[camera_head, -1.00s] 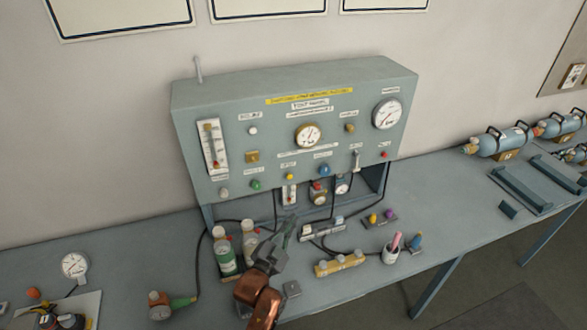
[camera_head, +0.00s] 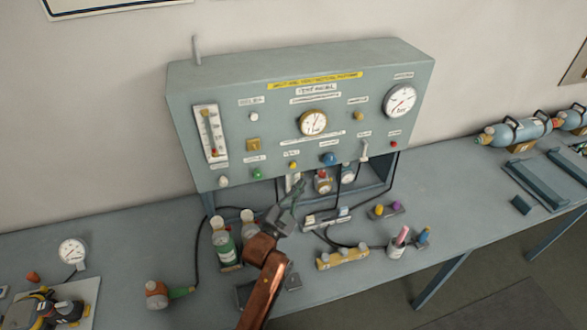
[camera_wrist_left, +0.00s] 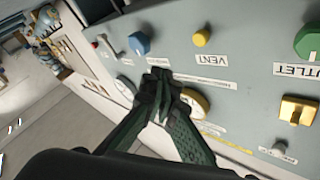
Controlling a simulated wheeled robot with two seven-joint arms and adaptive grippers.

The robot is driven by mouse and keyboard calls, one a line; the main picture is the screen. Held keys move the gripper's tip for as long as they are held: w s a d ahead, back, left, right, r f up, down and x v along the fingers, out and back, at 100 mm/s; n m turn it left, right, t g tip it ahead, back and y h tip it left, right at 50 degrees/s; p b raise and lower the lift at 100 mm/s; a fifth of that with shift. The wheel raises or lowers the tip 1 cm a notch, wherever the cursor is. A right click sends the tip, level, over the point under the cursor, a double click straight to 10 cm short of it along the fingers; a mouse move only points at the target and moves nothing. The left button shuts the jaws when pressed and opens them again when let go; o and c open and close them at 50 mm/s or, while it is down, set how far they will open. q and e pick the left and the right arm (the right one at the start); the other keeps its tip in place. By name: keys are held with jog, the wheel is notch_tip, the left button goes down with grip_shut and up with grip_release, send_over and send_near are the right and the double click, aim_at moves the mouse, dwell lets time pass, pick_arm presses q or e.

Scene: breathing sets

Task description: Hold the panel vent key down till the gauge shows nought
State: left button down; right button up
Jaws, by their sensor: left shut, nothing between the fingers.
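The grey test panel (camera_head: 240,105) stands on the bench. Its small yellow vent key (camera_head: 293,165) is on the lower row; it also shows beside the VENT label in the left wrist view (camera_wrist_left: 201,38). The brass-rimmed gauge (camera_head: 313,122) is at the panel's middle; its reading is too small to tell. In the left wrist view its rim (camera_wrist_left: 196,101) is partly hidden by my fingers. My left gripper (camera_head: 300,184) is shut and empty, just below the vent key in the head view. In the wrist view its fingertips (camera_wrist_left: 160,76) are apart from the key. My right gripper is not in view.
A blue knob (camera_head: 328,158) and a green knob (camera_head: 257,173) flank the vent key. A white gauge (camera_head: 400,100) is at the panel's right. Bottles (camera_head: 223,240) stand left of my left arm, and a yellow block (camera_head: 342,259) lies right of it.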

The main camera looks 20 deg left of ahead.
aim_at(293, 165)
pick_arm(q)
jog(key=w+a, duration=0.2)
jog(key=w, duration=0.1)
jog(key=w+a+b, duration=0.1)
jog(key=w, duration=0.1)
jog(key=shift+a+f, duration=0.1)
jog(key=shift+a, duration=0.05)
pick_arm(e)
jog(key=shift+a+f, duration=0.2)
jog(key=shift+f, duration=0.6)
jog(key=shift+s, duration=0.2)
pick_arm(q)
jog(key=shift+w, duration=0.1)
dwell(0.3)
jog(key=shift+w+a, duration=0.25)
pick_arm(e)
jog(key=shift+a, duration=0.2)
